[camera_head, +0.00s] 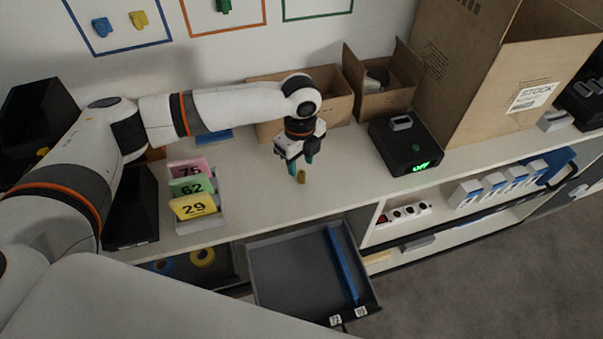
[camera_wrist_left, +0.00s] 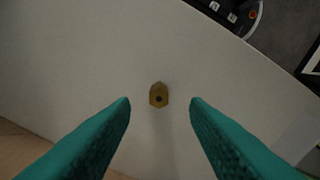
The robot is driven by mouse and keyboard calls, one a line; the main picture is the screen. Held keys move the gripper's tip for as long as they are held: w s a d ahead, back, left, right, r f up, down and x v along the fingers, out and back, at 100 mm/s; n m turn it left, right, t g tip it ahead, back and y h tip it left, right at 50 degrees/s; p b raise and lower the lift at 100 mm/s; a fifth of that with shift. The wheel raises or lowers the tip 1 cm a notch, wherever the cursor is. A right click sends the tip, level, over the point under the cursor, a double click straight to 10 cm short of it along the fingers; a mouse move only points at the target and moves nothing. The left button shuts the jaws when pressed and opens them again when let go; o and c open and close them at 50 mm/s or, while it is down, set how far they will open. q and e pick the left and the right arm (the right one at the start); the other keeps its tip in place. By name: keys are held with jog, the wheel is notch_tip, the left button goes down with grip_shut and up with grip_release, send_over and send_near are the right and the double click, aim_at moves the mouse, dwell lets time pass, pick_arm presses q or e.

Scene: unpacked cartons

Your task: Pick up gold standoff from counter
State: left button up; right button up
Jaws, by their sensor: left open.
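The gold standoff (camera_head: 301,177) stands on the white counter (camera_head: 255,205), below my left gripper. In the left wrist view the gold standoff (camera_wrist_left: 158,95) shows its hexagonal end with a dark hole, centred between the fingers and a little beyond their tips. My left gripper (camera_head: 301,170) points down over it with teal fingers apart and empty. The open fingers also show in the left wrist view (camera_wrist_left: 160,103). I cannot tell the exact gap between fingertips and standoff. My right gripper is not in view.
Open cardboard boxes (camera_head: 385,98) stand behind the gripper. A black device with a green display (camera_head: 405,145) is to its right. Numbered cards in a holder (camera_head: 200,200) stand to the left. An open grey drawer (camera_head: 295,270) juts out below the counter.

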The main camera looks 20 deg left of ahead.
aim_at(301, 172)
pick_arm(q)
jog(key=shift+f, duration=0.4)
notch_tip(301, 172, down, 4)
jog(key=shift+d+r+p, duration=0.15)
jog(key=shift+r+p, duration=0.05)
jog(key=shift+p, duration=0.6)
jog(key=shift+f, duration=0.35)
jog(key=shift+c, duration=0.5)
grip_shut()
